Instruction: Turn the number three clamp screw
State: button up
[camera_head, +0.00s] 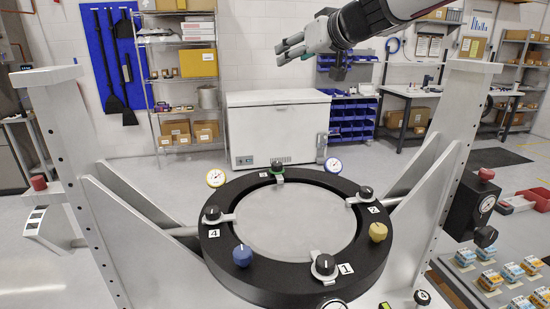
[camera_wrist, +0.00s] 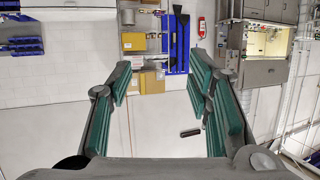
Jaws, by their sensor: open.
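The mirror fixture's black ring (camera_head: 377,250) lies around a grey disc (camera_head: 285,217) in the head view. Clamp screws with black knobs sit around the ring, beside labels 1, 2 and 4. In the wrist view my gripper (camera_wrist: 160,85) is open and empty, and no clamp screw shows.
A white chest (camera_head: 275,128) stands behind. The air above the ring is clear.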

jog(key=a+f+n+g, duration=0.1)
jog(key=a+f+g, duration=0.3)
jog(key=f, duration=0.2)
jog(key=m+g+h+p, duration=0.1)
jog(key=g+h+p, duration=0.1)
jog(key=g+h, duration=0.25)
send_near(277, 164)
jog(key=shift+h, duration=0.25)
jog(key=x, duration=0.8)
jog(key=shift+w+a+f+p, duration=0.15)
jog(key=shift+a+f+p, duration=0.1)
jog(key=shift+p, duration=0.1)
grip_shut()
